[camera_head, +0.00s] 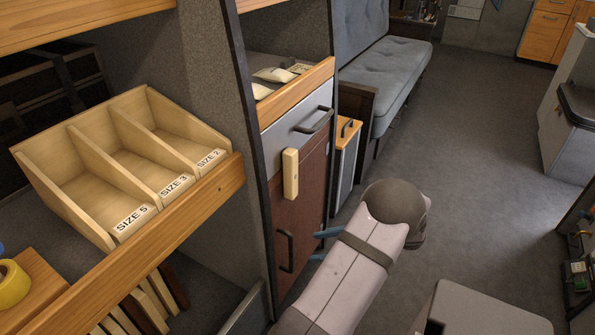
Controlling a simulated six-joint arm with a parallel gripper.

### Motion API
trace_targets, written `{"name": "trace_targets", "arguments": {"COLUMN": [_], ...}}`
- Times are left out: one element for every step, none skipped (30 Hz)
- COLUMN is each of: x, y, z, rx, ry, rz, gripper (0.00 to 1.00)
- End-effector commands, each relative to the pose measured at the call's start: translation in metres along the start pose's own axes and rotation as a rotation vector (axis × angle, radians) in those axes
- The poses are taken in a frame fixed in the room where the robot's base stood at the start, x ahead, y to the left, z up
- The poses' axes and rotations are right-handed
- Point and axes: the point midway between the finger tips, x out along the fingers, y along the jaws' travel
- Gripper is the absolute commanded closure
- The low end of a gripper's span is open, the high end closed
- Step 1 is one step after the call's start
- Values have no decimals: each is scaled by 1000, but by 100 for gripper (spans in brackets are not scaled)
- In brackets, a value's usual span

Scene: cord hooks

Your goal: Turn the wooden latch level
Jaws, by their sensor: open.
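The wooden latch (290,174) is a pale rectangular block on the front of a cabinet. It stands upright, with its long side vertical, across the line between a grey drawer front (297,130) and a brown door (301,215). My gripper (318,245) shows as two blue fingertips, one above the other with a gap between them. It is open, below and to the right of the latch and apart from it. The rest of my gripper is hidden behind my pale arm.
A wooden tray (64,205) with three empty compartments labelled SIZE 5, SIZE 3 and SIZE 2 sits on a shelf at left. Dark handles stick out from the drawer (316,121) and door (284,252). Open floor (470,130) lies at right.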

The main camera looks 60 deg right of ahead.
Motion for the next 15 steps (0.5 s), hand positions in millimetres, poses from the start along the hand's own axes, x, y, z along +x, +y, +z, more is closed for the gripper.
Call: {"name": "trace_targets", "arguments": {"x": [-10,-17,-26,-34,-42,-52,-58,-63,-69,-72,-74,-76,-76,-76,-76], "y": [-33,-51,-72,-87,-99,-112,-118,-121,-122,-122,-120,-118,-117,-116,-116], "z": [16,28,44,57,70,87,99,108,119,126,131,135,136,137,137], "rx": [23,40,66,85,105,135,161,191,229,253,274,298,312,326,340], "ry": [-55,-96,-156,-205,-257,-329,-383,-433,-490,-524,-547,-566,-575,-580,-581], "rz": [-77,-121,-174,-208,-238,-268,-281,-287,-284,-276,-260,-240,-231,-224,-221], "gripper": [55,55,55,55,55,55,55,55,55,55,55,55,55,55,55]}}
